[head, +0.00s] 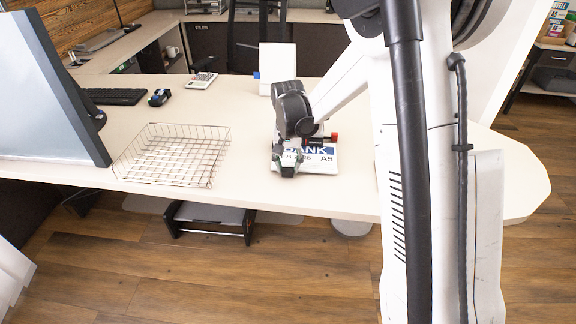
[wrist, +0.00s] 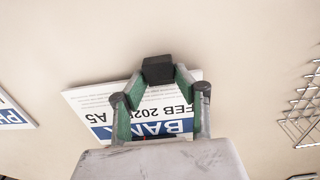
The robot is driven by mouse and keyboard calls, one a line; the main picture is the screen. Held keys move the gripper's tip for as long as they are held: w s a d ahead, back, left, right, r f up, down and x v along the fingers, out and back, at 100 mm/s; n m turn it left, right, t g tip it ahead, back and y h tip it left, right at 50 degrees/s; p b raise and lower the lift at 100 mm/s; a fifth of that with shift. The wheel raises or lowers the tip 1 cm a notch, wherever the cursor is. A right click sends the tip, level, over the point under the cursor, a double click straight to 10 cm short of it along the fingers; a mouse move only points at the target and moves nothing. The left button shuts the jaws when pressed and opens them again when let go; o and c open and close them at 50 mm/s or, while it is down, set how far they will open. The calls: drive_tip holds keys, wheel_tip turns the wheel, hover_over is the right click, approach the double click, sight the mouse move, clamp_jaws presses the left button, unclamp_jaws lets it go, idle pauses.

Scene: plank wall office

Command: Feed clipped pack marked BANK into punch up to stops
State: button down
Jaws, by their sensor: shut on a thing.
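The white pack marked BANK (head: 318,158), with a blue band and A5 on it, lies at or just above the desk near its front edge. In the wrist view the pack (wrist: 88,99) appears upside down under my gripper. My gripper (head: 284,168) points down at the pack's front left part and is shut on its edge; in the wrist view its dark fingertips (wrist: 158,72) meet there. I cannot make out the clip separately. A dark item with a red end (head: 333,137) is just behind the pack; it may be the punch, but my arm hides much of it.
A wire tray (head: 175,154) stands left of the pack, also visible in the wrist view (wrist: 300,112). Another pack (wrist: 14,117) lies at the wrist view's left. A white upright item (head: 277,62) stands behind.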

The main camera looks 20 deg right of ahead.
drive_tip(key=c, duration=1.2)
unclamp_jaws()
drive_tip(key=shift+c, duration=0.2)
wheel_tip(320, 180, up, 12)
drive_tip(key=s+r+n+t, duration=0.1)
drive_tip(key=s+r+t, duration=0.1)
drive_tip(key=s+r, duration=0.4)
drive_tip(key=s+r+n+t, duration=0.1)
drive_tip(key=s+r+t, duration=0.15)
drive_tip(key=s, duration=0.65)
drive_tip(key=s+a+n+t+p, duration=0.1)
drive_tip(key=s+n+t, duration=0.1)
drive_tip(key=s, duration=1.1)
drive_tip(key=shift+s+a+f+n+t, duration=0.15)
drive_tip(key=shift+a+f+n+t, duration=0.1)
drive_tip(key=shift+f+n+t, duration=0.1)
